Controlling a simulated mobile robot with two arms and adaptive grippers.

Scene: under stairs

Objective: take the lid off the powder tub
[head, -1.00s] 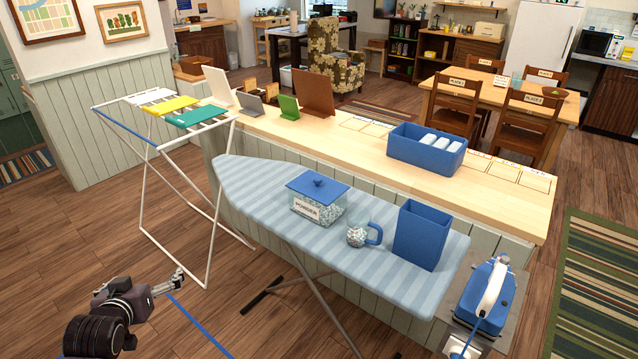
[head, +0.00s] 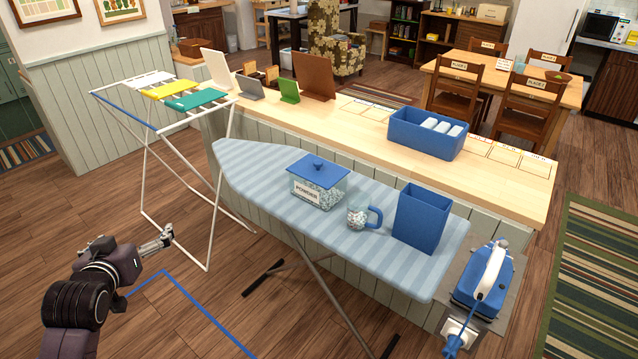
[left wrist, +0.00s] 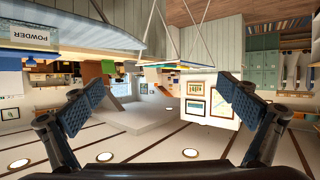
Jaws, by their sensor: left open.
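The powder tub (head: 318,190) stands on the ironing board. It is a clear box of speckled powder with a "POWDER" label. Its blue lid (head: 318,170), with a small knob on top, is on it. My left gripper (head: 162,240) is out over the floor, left of the board and well apart from the tub. In the left wrist view its two fingers (left wrist: 163,98) are spread wide with nothing between them. That view is upside down, and the tub (left wrist: 34,38) shows at its upper left edge. My right gripper is not in view.
The ironing board (head: 270,165) also carries a mug of powder (head: 358,218) and a tall blue box (head: 421,219). A blue iron (head: 485,285) sits at its right end. A drying rack (head: 150,170) stands left of the board. A counter (head: 370,130) runs behind.

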